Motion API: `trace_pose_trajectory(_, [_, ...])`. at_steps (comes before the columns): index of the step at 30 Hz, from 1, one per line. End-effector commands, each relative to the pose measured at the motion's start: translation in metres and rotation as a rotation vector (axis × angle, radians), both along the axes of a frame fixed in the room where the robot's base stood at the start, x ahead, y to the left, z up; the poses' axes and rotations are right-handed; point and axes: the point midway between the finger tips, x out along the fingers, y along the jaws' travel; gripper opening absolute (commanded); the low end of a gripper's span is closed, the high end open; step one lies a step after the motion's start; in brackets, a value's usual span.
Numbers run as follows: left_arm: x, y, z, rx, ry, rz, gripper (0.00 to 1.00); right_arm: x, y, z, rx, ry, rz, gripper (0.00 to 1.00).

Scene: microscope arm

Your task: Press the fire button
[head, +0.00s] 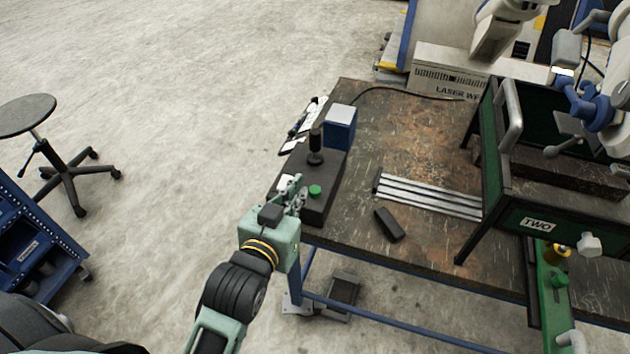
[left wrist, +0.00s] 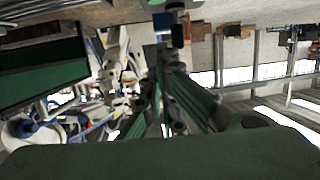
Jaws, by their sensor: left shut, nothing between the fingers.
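A dark control box (head: 322,207) sits at the table's left edge with a green button (head: 315,191) on its top near the front end. A black joystick (head: 315,146) stands upright behind the button. I see no lettering on the button, so I cannot tell for sure that it is the fire button. My left gripper (head: 292,190) is shut and empty at the left of the box's front end, close to the button; I cannot tell whether it touches the box. Its fingers show in the middle of the left wrist view (left wrist: 163,100). My right gripper is not in view.
The worktable (head: 400,130) holds a blue box (head: 340,127), metal bars (head: 430,196) and a small black block (head: 389,225). A green-and-black frame marked TWO (head: 535,224) stands at the right. A stool (head: 28,115) and blue cabinet (head: 35,240) are at the left.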

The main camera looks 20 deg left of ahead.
Motion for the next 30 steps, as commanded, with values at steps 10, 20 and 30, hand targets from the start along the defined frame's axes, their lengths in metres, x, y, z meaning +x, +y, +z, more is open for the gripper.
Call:
trace_pose_trajectory(10, [0.024,-0.001,-0.003,0.001,-0.002,-0.001,0.0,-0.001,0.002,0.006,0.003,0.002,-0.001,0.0])
trace_pose_trajectory(20, [0.088,-0.003,-0.02,0.001,0.0,0.0,0.0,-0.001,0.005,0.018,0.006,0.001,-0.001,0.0])
trace_pose_trajectory(30, [0.097,-0.004,-0.059,0.0,0.001,-0.001,0.0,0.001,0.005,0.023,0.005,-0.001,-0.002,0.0])
